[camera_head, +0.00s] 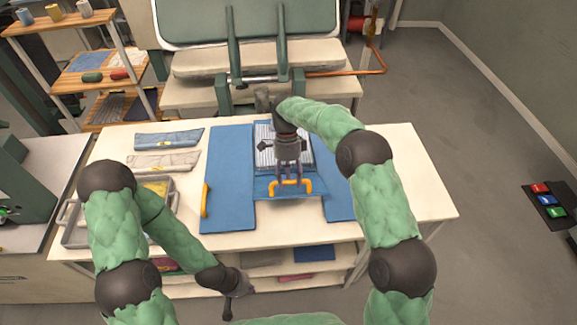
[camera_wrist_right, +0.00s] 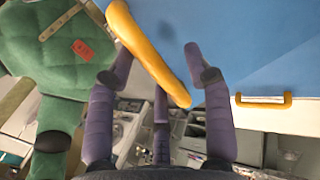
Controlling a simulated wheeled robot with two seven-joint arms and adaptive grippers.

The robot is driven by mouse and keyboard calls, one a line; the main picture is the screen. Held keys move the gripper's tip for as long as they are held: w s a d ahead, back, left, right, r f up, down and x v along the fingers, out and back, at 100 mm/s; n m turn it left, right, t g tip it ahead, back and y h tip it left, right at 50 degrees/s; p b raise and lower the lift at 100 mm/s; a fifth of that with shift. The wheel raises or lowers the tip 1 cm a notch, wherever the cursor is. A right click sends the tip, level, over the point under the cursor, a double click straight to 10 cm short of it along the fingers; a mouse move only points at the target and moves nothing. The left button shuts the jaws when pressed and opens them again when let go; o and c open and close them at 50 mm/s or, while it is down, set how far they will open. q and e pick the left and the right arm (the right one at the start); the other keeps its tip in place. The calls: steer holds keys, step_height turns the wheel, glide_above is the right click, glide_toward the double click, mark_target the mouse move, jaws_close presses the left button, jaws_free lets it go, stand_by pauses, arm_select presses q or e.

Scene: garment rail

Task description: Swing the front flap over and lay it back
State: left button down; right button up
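The blue folding board lies on the white table. Its front flap (camera_head: 262,188) is a short blue panel below the striped garment (camera_head: 268,133), with an orange handle (camera_head: 292,188). I cannot tell whether the flap lies flat or is slightly raised. My right gripper (camera_head: 291,178) is over this handle, fingers pointing down. In the right wrist view the handle (camera_wrist_right: 150,50) runs diagonally between the spread fingers of the gripper (camera_wrist_right: 158,62). The fingers are apart, with no clear clamp on it. My left gripper (camera_head: 229,303) hangs low before the table front; its fingers are too small to read.
The board's left panel (camera_head: 230,170) has a yellow handle (camera_head: 205,201); the right panel (camera_head: 338,201) is partly behind my right arm. Folded garments (camera_head: 165,139) and a grey tray (camera_head: 72,236) lie to the left. The table's right end (camera_head: 415,190) is clear. A press stands behind.

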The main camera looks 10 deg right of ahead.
steer(key=v, duration=1.1)
steer(key=shift+w+r, duration=0.2)
steer(key=shift+f, duration=0.1)
